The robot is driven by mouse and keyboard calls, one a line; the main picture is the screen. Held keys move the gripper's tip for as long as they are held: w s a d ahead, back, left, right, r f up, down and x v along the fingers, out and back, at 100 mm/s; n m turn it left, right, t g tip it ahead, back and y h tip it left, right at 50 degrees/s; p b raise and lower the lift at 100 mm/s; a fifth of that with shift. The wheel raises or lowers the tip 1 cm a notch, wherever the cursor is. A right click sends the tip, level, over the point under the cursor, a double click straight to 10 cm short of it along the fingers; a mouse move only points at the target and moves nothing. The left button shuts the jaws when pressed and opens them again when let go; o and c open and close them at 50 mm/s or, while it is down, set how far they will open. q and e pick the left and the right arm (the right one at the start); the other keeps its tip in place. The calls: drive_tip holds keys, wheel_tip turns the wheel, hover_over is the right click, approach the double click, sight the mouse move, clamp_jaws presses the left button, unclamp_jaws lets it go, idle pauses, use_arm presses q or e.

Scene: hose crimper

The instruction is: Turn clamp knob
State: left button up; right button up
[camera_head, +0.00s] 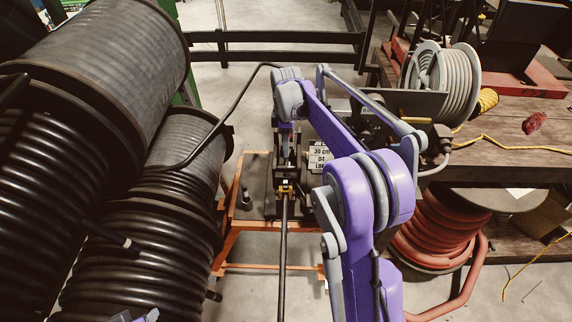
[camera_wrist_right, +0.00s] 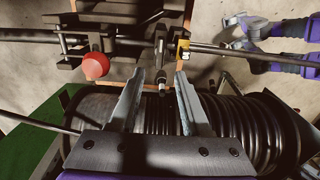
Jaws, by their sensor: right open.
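A red ball knob (camera_wrist_right: 96,66) shows in the right wrist view, left of my fingers, at the dark metal clamp machine (camera_head: 284,160). A small black peg with a pale end (camera_wrist_right: 162,86) shows between my fingers in that view; I cannot tell which of the two is the clamp knob. My right gripper (camera_wrist_right: 160,76) is open, its two grey fingers apart and holding nothing. In the head view my purple right arm reaches over the machine and hides part of it. A yellow clamp piece (camera_head: 286,189) sits around the dark bar (camera_head: 283,250).
Large black hose reels (camera_head: 100,60) crowd the left side. A wooden workbench (camera_head: 530,160) with a grey hose spool (camera_head: 458,85) stands at the right, with a red hose reel (camera_head: 440,235) below. The machine stands on an orange frame (camera_head: 232,235).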

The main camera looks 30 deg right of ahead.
sight(286, 167)
wheel_tip(286, 167, down, 10)
drive_tip(key=shift+r, duration=0.25)
clamp_jaws()
idle(0.3)
